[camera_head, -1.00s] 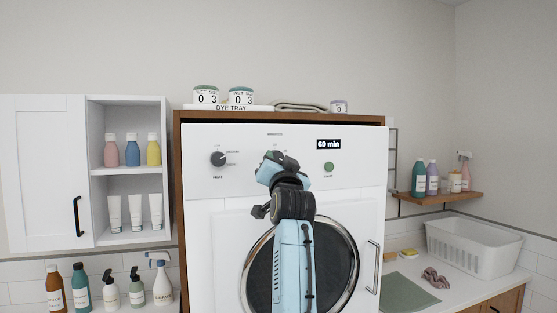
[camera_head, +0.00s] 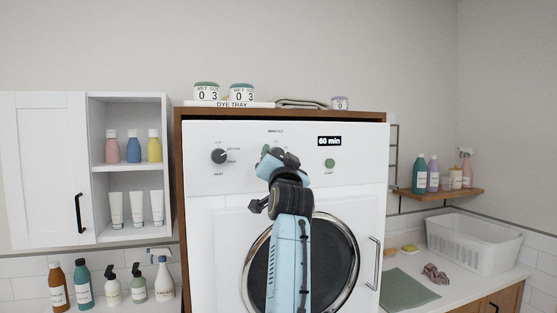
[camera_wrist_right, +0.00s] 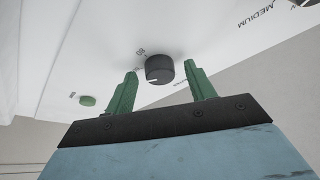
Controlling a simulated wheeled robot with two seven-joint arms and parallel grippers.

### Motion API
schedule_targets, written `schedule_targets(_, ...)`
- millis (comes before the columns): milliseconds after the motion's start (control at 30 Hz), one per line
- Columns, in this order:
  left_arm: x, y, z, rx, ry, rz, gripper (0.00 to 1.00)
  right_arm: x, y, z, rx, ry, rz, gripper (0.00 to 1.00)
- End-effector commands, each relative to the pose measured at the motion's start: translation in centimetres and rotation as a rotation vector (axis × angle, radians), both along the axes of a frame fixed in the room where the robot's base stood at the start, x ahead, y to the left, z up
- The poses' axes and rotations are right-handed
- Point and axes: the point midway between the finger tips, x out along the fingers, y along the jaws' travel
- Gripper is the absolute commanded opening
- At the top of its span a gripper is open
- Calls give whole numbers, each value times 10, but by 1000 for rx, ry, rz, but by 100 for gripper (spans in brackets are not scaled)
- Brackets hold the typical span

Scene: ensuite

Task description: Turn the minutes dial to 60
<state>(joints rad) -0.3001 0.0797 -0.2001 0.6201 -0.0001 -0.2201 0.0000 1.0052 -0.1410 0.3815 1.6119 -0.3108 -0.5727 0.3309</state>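The white dryer (camera_head: 225,190) faces me, and its display (camera_head: 329,141) reads "60 min". The minutes dial is hidden behind my right gripper (camera_head: 275,154) in the head view. The right wrist view shows it as a dark round knob (camera_wrist_right: 159,69) with a white mark on its lower rim. My right gripper's green fingers (camera_wrist_right: 160,78) are open, one on each side of the knob, with gaps between them and it. A printed "80" shows beside the knob. My left gripper is not in view.
A heat dial (camera_head: 218,156) is on the panel's left and a green button (camera_head: 330,163) on its right. The round door (camera_head: 345,262) is below, with a handle (camera_head: 373,264) at right. An open shelf (camera_head: 126,180) with bottles stands left.

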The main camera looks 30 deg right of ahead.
Motion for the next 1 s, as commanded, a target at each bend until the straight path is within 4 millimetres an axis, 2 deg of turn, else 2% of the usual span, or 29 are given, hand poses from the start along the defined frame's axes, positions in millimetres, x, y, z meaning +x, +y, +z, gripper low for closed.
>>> schedule_targets(200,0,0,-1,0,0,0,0,-1,1,-1,0,-1,-1,55)
schedule_targets(367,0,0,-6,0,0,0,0,-12,6,-7,0,-1,-1,55)
schedule_targets(800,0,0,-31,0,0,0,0,-83,39,-35,0,-1,1,55)
schedule_targets(1000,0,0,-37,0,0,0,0,-106,50,-43,0,0,0,55)
